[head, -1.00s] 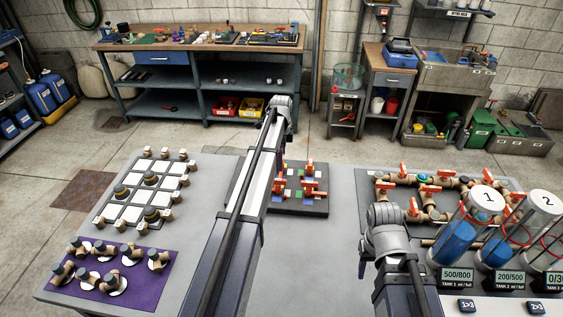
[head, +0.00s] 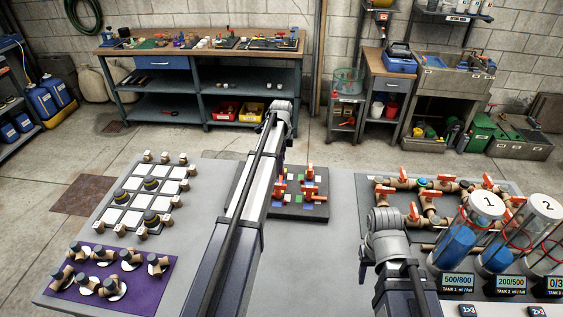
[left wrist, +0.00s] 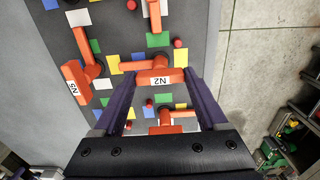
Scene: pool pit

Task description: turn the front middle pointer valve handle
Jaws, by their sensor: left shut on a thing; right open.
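A dark board (head: 285,210) in the middle of the table carries several orange pointer handles among coloured tiles. In the left wrist view, an orange handle labelled N2 (left wrist: 157,77) lies across between the purple fingers of my left gripper (left wrist: 162,84), which is shut on it. Another orange handle, labelled N5 (left wrist: 76,82), stands to its left, apart from the fingers. A further orange handle (left wrist: 165,118) is nearer the gripper body. In the head view, my left arm hides part of the board and most of the gripper. My right gripper is not visible; only its arm shows.
Right of the board, brass pipes with orange handles (head: 414,212) and numbered tanks (head: 475,225) stand near my right arm. At the left are a white-tiled panel (head: 130,214) and a purple mat (head: 150,290) with fittings. Bare table separates the board from the pipes.

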